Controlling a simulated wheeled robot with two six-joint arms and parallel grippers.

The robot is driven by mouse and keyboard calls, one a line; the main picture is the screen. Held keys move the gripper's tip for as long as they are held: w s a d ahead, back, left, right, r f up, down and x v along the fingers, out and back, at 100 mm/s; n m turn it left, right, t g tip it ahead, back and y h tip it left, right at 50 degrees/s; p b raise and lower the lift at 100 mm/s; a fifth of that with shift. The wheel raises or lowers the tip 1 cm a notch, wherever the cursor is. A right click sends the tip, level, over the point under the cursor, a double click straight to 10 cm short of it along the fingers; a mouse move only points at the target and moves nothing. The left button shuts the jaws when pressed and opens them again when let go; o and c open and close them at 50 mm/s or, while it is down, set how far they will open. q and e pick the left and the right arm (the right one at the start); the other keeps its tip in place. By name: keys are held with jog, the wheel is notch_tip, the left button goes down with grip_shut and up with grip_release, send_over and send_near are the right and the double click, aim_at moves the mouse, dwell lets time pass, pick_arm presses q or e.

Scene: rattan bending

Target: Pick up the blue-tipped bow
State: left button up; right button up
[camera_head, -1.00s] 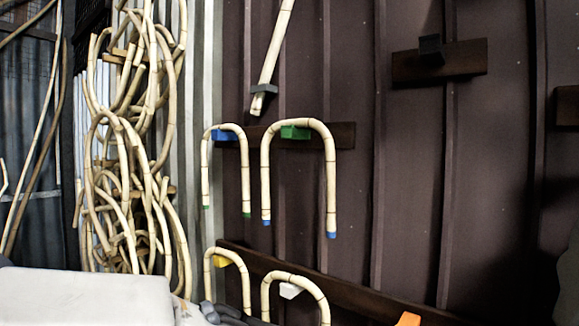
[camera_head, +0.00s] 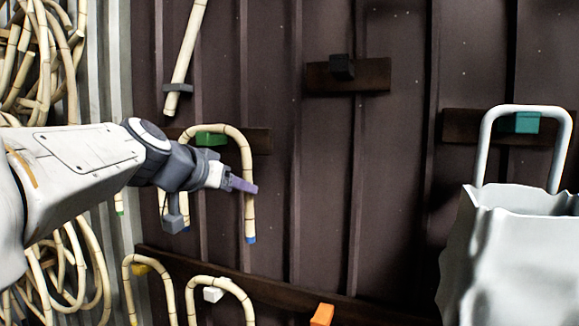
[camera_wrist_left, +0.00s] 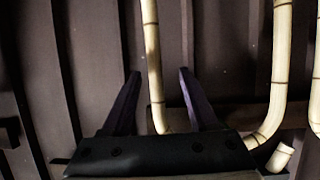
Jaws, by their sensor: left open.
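The blue-tipped bow (camera_head: 215,130), a pale rattan U, hangs upside down on a green peg (camera_head: 211,139). Its right leg runs down to a blue tip; my arm partly covers its left leg. My left gripper (camera_head: 240,185), with purple fingers, is at the right leg, above the tip. In the left wrist view, one leg of the bow (camera_wrist_left: 152,60) passes between the open fingers of the left gripper (camera_wrist_left: 160,90), with a gap on each side. The right gripper is not in view.
More bows (camera_head: 140,262) hang on the lower rail near yellow and white pegs. An orange peg (camera_head: 322,314) is empty. A white bow (camera_head: 487,135) hangs on a teal peg at right. A pale object with a wavy rim (camera_head: 455,262) stands below it. Bundled rattan (camera_head: 40,60) is at left.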

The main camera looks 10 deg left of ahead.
pick_arm(q)
jog(key=p+x, duration=0.3)
jog(key=x, duration=0.4)
jog(key=shift+d+p, duration=0.25)
jog(key=shift+p, duration=0.1)
jog(key=shift+s+r, duration=0.1)
jog(key=shift+s, duration=0.05)
grip_shut()
